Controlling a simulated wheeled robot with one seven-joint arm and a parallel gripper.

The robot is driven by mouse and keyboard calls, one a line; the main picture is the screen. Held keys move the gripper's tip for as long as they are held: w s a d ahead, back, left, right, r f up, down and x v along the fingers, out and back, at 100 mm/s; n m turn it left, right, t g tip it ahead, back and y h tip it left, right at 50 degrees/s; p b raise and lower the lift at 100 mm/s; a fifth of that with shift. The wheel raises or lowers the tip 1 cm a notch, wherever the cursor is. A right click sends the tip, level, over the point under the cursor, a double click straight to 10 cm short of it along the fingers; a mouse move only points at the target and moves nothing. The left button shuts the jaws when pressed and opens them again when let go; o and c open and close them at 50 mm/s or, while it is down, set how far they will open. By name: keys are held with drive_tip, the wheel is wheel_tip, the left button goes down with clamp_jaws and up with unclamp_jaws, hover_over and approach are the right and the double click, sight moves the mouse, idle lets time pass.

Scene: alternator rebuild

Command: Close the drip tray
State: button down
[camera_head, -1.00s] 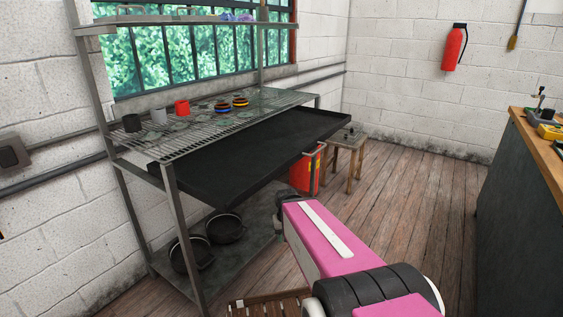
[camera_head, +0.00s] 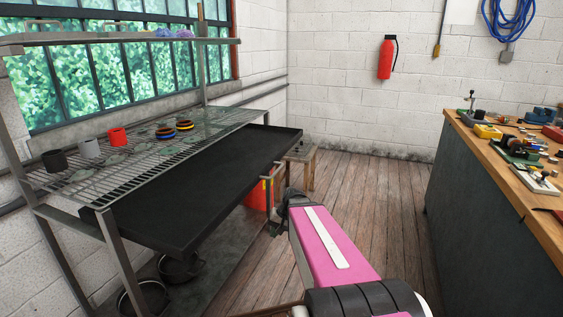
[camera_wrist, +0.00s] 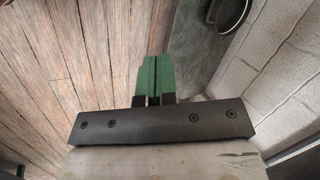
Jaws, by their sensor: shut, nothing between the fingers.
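The drip tray (camera_head: 205,190) is a wide, shallow black tray under the wire rack shelf of a metal stand. It sticks out well past the front of the shelf, so it is pulled open. My gripper (camera_wrist: 154,74) shows in the wrist view with its green fingers together and nothing between them. Floorboards and the lower part of the stand lie beyond the fingers. In the head view my pink arm is to the right of the tray, and its fingers cannot be made out there. The tray does not show clearly in the wrist view.
The wire shelf (camera_head: 105,180) holds several cups and coloured rings. Dark pots (camera_head: 143,298) stand on the lower shelf. A red bin (camera_head: 258,196) and a wooden stool (camera_head: 300,166) are beyond the tray. A cluttered workbench (camera_head: 470,205) stands right, with clear floor between.

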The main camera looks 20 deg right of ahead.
sight(234, 153)
drive_tip(key=w+d+r+m+t+y, duration=0.2)
drive_tip(key=w+d+r+t+y, duration=0.4)
drive_tip(key=d+r, duration=0.45)
drive_tip(key=w+d+r+m+t+y, duration=0.3)
drive_tip(key=w+d+r+t+y, duration=0.1)
drive_tip(key=w+d+r, duration=0.55)
drive_tip(key=x, duration=1.2)
drive_tip(key=shift+a+r, duration=0.1)
drive_tip(key=shift+a, duration=0.1)
drive_tip(key=x, duration=0.8)
drive_tip(key=f+x, duration=0.1)
drive_tip(key=x, duration=1.6)
drive_tip(key=shift+w+a+f, duration=0.1)
drive_tip(key=shift+w+a, duration=0.1)
drive_tip(key=shift+a, duration=0.2)
